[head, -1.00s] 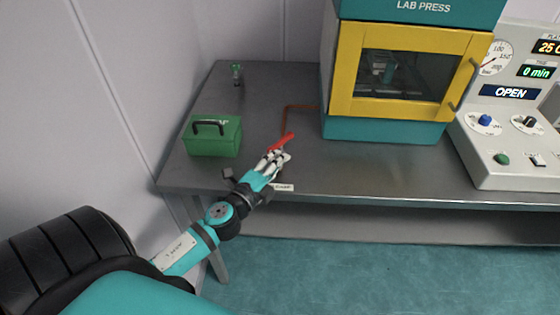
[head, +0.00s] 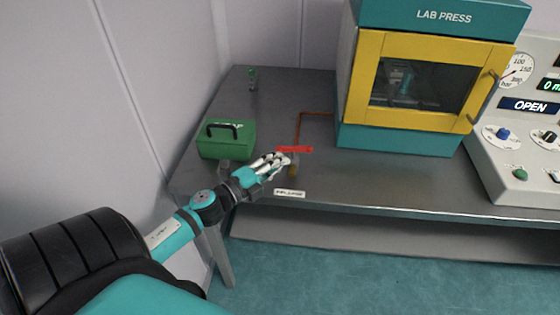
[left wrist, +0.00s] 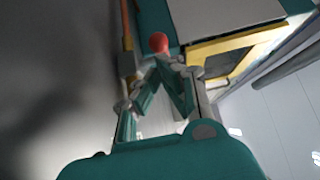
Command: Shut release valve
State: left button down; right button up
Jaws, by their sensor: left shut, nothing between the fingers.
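The release valve has a red lever (head: 295,149) on a brass-coloured body (head: 292,170) at the bench's front, behind a white label (head: 290,193). The lever lies crosswise, left to right, in the head view. My left gripper (head: 286,160) is shut and empty, with its fingertips right at the lever's left part; I cannot tell if they touch. In the left wrist view the lever's red end (left wrist: 158,42) shows just past the shut fingertips (left wrist: 165,62). The fingers hide part of the valve. My right gripper is not in view.
A copper pipe (head: 300,125) runs along the bench (head: 400,185) towards the teal and yellow lab press (head: 435,90). A control console (head: 520,150) is at the right.

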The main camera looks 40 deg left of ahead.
pick_arm(q)
jog(key=s+a, duration=0.2)
jog(key=s, duration=0.9)
jog(key=shift+s, duration=0.3)
jog(key=shift+d, duration=0.15)
